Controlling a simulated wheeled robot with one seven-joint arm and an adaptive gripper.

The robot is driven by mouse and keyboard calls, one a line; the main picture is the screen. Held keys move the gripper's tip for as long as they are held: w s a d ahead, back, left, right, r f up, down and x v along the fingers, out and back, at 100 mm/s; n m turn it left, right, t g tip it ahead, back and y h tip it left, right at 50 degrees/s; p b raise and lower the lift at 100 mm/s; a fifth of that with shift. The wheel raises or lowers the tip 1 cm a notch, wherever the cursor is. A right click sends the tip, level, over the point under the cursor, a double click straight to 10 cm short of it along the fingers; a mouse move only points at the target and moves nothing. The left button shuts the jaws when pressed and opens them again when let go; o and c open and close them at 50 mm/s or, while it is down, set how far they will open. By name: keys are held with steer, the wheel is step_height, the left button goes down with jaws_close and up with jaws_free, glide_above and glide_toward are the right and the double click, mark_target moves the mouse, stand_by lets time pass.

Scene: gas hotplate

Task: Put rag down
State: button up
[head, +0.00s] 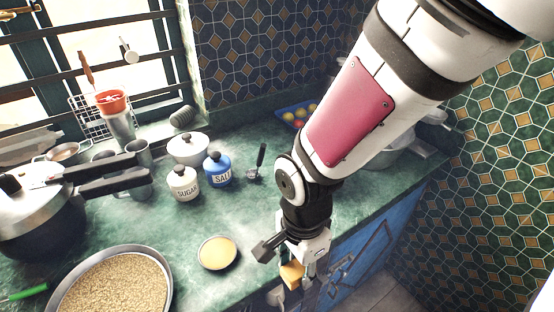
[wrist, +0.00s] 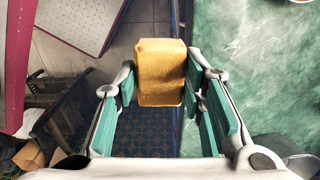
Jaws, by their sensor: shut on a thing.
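The rag is a folded yellow-orange block. In the wrist view the rag (wrist: 162,62) sits between the two green-padded fingers of my gripper (wrist: 160,88), which is shut on it. In the head view my gripper (head: 303,278) points down at the front edge of the green counter, and a small part of the rag (head: 291,274) shows beside the fingers. In the wrist view the rag lies over the floor and the counter's front edge, with the counter top (wrist: 255,60) to its right. The rag's underside is hidden.
On the counter (head: 215,285) stand a pan of grain (head: 115,285), a small yellow-filled dish (head: 217,252), a sugar jar (head: 184,184), a blue salt jar (head: 217,168), a white lidded pot (head: 188,149) and a pressure cooker (head: 40,205). Bare counter lies around the small dish.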

glide_above(273, 228)
steer(key=shift+s+d+f, duration=0.2)
steer(key=shift+s+f, duration=0.25)
steer(key=shift+f, duration=0.25)
steer(key=shift+w+a, duration=0.2)
steer(key=shift+w, duration=0.45)
steer(key=shift+s+f, duration=0.2)
steer(key=shift+f, duration=1)
steer(key=shift+w, duration=0.1)
steer(key=shift+f, duration=0.4)
steer(key=o, duration=1)
steer(key=shift+f, duration=0.1)
steer(key=shift+f, duration=0.1)
